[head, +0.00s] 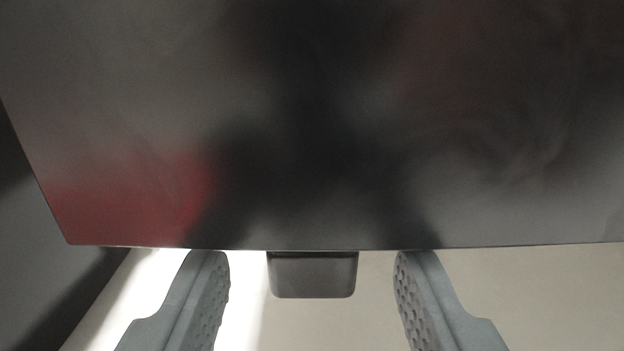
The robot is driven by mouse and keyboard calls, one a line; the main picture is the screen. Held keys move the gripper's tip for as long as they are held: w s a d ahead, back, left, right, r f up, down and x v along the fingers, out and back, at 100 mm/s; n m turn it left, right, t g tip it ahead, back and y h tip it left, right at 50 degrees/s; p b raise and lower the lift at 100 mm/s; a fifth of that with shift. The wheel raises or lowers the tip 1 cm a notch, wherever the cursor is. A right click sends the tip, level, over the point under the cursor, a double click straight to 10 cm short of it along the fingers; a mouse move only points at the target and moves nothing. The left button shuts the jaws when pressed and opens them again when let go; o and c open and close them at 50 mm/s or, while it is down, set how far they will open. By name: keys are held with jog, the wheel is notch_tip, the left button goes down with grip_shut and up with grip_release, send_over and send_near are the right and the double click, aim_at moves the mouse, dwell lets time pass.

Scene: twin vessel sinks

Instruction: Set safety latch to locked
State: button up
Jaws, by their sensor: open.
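My gripper (312,258) is open, with its two grey, dimpled fingers spread wide at the bottom of the head view. A small dark block with rounded lower corners (312,276) shows between the fingers, with a gap on each side. It sits at the lower edge of a large dark glossy panel (480,120). The block may be the safety latch, but no marking shows, and I cannot tell its locked or unlocked position. The fingertips are close to the panel's lower edge; whether they touch it is unclear.
The panel fills most of the view and carries blurred dark and red reflections. A pale surface (540,290) with a bright light patch lies below it. A grey, shadowed surface (35,260) is at the left.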

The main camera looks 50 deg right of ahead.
aim_at(313, 275)
jog(key=shift+x, duration=1.7)
